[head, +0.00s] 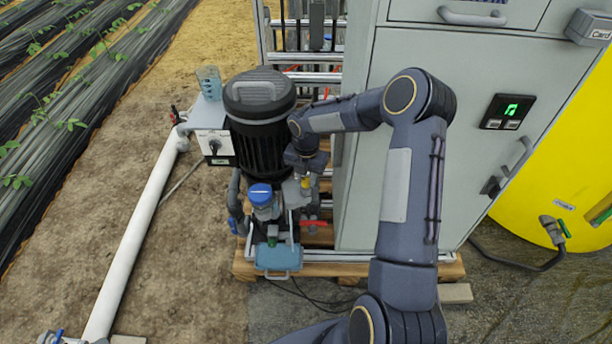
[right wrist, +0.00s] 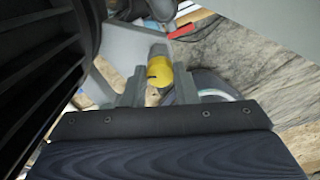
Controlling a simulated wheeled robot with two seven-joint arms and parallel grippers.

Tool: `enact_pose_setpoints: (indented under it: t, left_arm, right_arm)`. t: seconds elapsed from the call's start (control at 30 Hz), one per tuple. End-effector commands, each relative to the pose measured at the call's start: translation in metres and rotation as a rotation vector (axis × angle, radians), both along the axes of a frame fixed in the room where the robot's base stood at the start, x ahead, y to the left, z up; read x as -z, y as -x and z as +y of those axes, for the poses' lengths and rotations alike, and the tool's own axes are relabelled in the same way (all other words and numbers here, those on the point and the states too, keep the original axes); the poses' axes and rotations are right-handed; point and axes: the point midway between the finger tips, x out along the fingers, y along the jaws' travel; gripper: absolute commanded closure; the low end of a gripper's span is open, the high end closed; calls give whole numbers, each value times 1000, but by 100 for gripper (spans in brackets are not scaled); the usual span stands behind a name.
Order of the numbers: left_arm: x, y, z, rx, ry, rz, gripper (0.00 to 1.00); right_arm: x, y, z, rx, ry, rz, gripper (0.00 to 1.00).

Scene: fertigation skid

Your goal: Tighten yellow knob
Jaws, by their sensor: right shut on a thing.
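The yellow knob (head: 306,183) shows as a small spot of colour on the pump fittings, just below my right gripper (head: 304,173). In the right wrist view the yellow knob (right wrist: 159,71) lies between the two grey fingers of my right gripper (right wrist: 157,88). The fingers are shut on the knob, one on each side. The fingers and wrist hide part of the knob and its stem. My left gripper is in neither view.
The black pump motor (head: 260,120) stands close left of my wrist, with a blue cap (head: 261,194) below. A red valve handle (head: 313,223) sits below the knob. The grey cabinet (head: 362,160) rises close to the right. Open soil (head: 190,255) lies to the left.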

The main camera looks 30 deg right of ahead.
Motion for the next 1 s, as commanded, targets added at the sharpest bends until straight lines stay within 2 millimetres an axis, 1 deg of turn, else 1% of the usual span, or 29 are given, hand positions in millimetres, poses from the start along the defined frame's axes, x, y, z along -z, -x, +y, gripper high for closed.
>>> enact_pose_setpoints:
  t: [0.33, 1.0]
  left_arm:
    - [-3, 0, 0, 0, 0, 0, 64]
    - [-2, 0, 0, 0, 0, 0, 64]
  right_arm:
    - [-1, -1, 0, 331, 1, -2, 97]
    - [0, 0, 0, 953, 1, -1, 97]
